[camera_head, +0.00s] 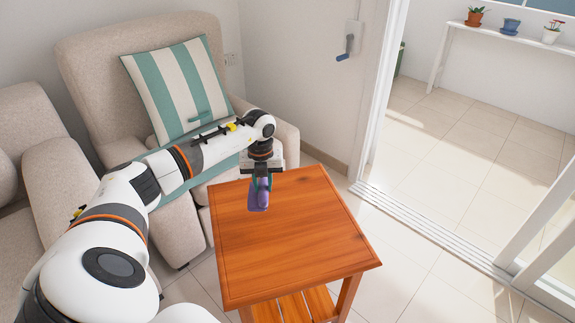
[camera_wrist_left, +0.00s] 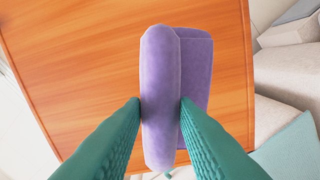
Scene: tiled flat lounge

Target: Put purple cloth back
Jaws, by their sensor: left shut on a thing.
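The purple cloth (camera_head: 259,198) is a folded or rolled bundle over the back left part of the wooden side table (camera_head: 300,237). My left gripper (camera_head: 260,182) points down at it and is shut on it. In the left wrist view the green fingertips (camera_wrist_left: 160,103) press on both sides of the cloth's rolled part (camera_wrist_left: 160,60), and a flatter folded part (camera_wrist_left: 197,65) lies to its right. I cannot tell whether the cloth touches the tabletop. My right gripper is not in view.
A beige armchair (camera_head: 100,55) with a striped cushion (camera_head: 178,85) stands behind the table. A green cloth-like piece lies on its seat. The rest of the tabletop is bare. A sliding door frame (camera_head: 376,100) and tiled floor (camera_head: 420,290) are to the right.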

